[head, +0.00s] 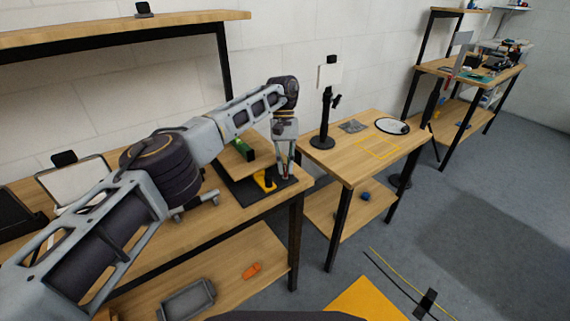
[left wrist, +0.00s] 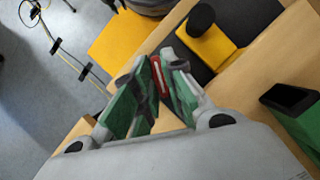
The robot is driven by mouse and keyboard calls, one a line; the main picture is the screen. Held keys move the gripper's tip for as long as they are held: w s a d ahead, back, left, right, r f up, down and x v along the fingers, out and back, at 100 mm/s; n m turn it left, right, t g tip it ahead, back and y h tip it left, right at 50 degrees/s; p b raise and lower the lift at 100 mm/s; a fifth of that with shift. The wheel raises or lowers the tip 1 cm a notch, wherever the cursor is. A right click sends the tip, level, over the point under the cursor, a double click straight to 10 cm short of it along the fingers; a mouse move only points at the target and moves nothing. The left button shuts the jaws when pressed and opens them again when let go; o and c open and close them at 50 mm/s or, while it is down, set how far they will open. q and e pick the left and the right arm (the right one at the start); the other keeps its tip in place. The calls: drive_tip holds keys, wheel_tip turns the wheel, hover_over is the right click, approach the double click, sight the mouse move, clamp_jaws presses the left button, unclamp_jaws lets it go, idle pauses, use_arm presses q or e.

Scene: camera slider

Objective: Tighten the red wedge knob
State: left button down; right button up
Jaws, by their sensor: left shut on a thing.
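The red wedge knob (left wrist: 160,76) shows in the left wrist view as a narrow red piece between the green-padded fingers of my left gripper (left wrist: 155,85). The gripper is shut on it, and the fingers hide much of the knob. In the head view my left gripper (head: 285,173) points down at the right end of the workbench, with a small spot of red at its tips. A yellow block with a black cylinder (left wrist: 213,43) is beside the fingers; the yellow block also shows in the head view (head: 264,181). My right gripper is not in view.
A green block with a black top (left wrist: 301,127) is near the gripper. A side table (head: 345,163) with a black stand (head: 325,120) is to the right, across a narrow gap.

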sight(285, 167)
use_arm(q)
drive_tip(key=shift+s+f, duration=0.1)
drive_tip(key=shift+f, duration=0.05)
drive_tip(key=c, duration=1.5)
unclamp_jaws()
drive_tip(key=shift+r, duration=0.2)
drive_tip(key=shift+r, duration=4.95)
